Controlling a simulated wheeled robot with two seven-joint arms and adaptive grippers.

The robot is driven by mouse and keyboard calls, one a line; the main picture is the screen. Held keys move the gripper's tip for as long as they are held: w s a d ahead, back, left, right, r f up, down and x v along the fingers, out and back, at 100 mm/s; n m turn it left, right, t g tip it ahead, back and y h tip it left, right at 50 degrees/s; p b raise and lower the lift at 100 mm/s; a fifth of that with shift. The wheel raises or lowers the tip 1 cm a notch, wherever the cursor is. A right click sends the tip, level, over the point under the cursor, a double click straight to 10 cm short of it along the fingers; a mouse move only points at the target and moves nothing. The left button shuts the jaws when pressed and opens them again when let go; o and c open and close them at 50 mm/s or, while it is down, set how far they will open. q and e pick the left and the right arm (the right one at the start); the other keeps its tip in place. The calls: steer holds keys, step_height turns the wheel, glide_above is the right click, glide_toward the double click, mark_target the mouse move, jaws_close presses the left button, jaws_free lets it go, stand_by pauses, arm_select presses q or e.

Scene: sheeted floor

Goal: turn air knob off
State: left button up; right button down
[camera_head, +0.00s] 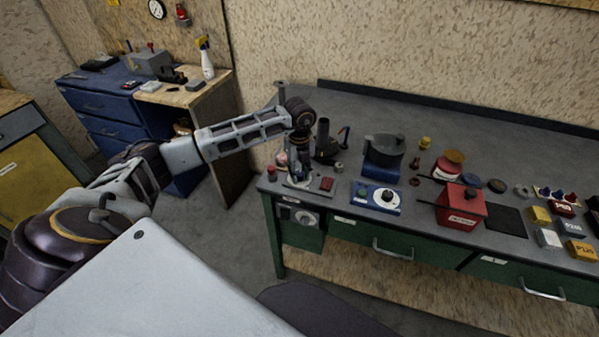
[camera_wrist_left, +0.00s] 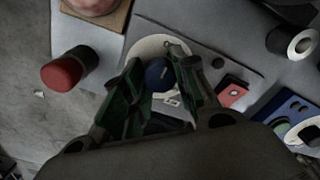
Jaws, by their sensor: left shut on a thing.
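The air knob (camera_wrist_left: 157,76) is dark blue and round-topped. It stands on a pale round plate (camera_wrist_left: 150,45) on a grey panel, seen in the left wrist view. My left gripper (camera_wrist_left: 160,68) has its green fingers on either side of the knob and is shut on it. In the head view the left gripper (camera_head: 299,172) points down at the left end of the green workbench, and it hides the knob there. My right gripper is in neither view.
A red button (camera_head: 271,173) stands left of the gripper. A red block (camera_head: 327,184) and a blue unit with a white dial (camera_head: 374,200) lie to its right. A dark pot (camera_head: 384,150) and a red box (camera_head: 461,208) stand farther right. The bench's back strip is clear.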

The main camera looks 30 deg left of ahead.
mark_target(300, 173)
arm_select(q)
steer(key=o, duration=0.8)
steer(key=shift+o, duration=1.3)
steer(key=shift+r, duration=0.9)
step_height(300, 173, up, 10)
steer(key=shift+r, duration=0.15)
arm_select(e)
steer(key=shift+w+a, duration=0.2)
